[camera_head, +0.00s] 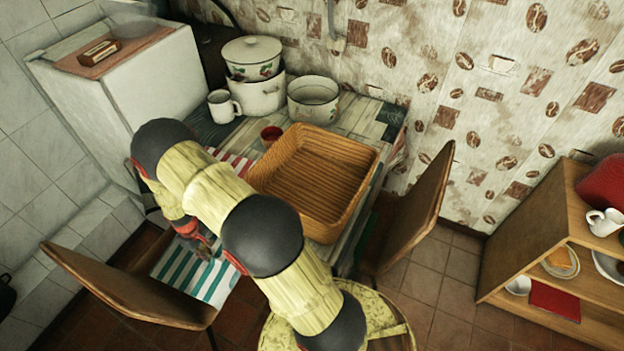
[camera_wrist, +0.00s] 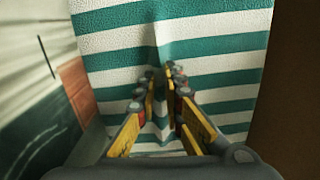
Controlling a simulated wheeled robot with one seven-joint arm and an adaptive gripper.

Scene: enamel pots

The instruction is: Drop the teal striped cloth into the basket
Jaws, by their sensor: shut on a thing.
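The teal and white striped cloth (camera_head: 205,277) shows at the left of the table in the head view, partly behind my arm. It fills the upper middle of the wrist view (camera_wrist: 215,48), with a raised fold running between the fingers. My gripper (camera_wrist: 160,85) is shut on that fold of the cloth. In the head view my gripper is mostly hidden behind my arm, over the cloth. The brown wicker basket (camera_head: 322,141) stands on the table to the right of my arm. Its visible inside is empty.
A white mug (camera_head: 223,106), stacked pots (camera_head: 255,92) and a white pot (camera_head: 313,100) stand at the back. Wooden chairs flank the table at left (camera_head: 125,283) and right (camera_head: 416,212).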

